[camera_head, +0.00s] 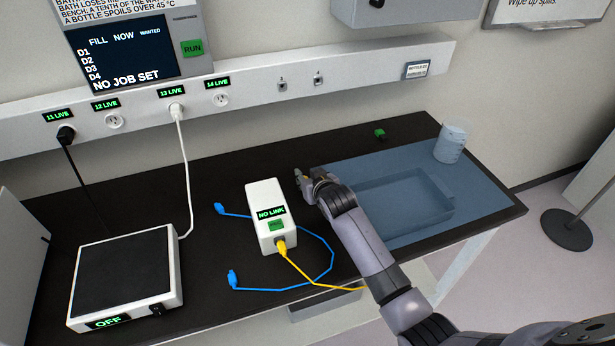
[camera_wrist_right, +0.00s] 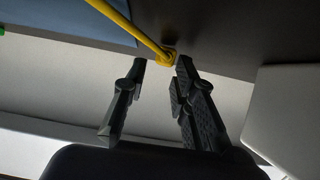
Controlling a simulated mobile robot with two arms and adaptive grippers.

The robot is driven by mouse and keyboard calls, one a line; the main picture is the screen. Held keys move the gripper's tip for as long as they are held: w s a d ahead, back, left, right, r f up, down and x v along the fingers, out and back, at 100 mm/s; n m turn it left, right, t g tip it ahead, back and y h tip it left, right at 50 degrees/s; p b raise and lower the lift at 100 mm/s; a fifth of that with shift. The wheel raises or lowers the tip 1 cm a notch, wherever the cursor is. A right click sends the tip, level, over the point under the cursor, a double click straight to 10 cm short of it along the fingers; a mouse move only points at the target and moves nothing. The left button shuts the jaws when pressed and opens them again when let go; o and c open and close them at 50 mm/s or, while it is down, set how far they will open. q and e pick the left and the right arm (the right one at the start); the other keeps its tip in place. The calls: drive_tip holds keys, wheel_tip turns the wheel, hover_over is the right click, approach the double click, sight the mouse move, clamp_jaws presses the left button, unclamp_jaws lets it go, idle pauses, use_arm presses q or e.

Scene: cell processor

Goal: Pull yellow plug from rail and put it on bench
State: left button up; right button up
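A yellow plug (camera_head: 281,246) sits in the front end of the white box marked NO LINK (camera_head: 262,198), not in the wall rail. Its yellow cable (camera_head: 315,281) runs right across the bench (camera_head: 222,283) and passes behind my right arm. My right gripper (camera_head: 303,182) is just right of the box's far end, apart from the plug. In the right wrist view its two dark fingers (camera_wrist_right: 161,66) are apart with nothing held. A yellow cable (camera_wrist_right: 130,26) ends in a small yellow piece near the fingertips; I cannot tell if they touch. My left gripper is out of view.
The wall rail (camera_head: 240,91) holds a black plug (camera_head: 66,134) and a white plug (camera_head: 176,109). A blue cable (camera_head: 328,250) lies around the box. A flat black-topped unit (camera_head: 125,275) stands left. A blue mat (camera_head: 485,193) with a tray and a cup (camera_head: 451,144) is right.

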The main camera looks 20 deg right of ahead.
drive_tip(key=shift+o, duration=0.9)
drive_tip(key=v, duration=1.2)
drive_tip(key=shift+f, duration=0.1)
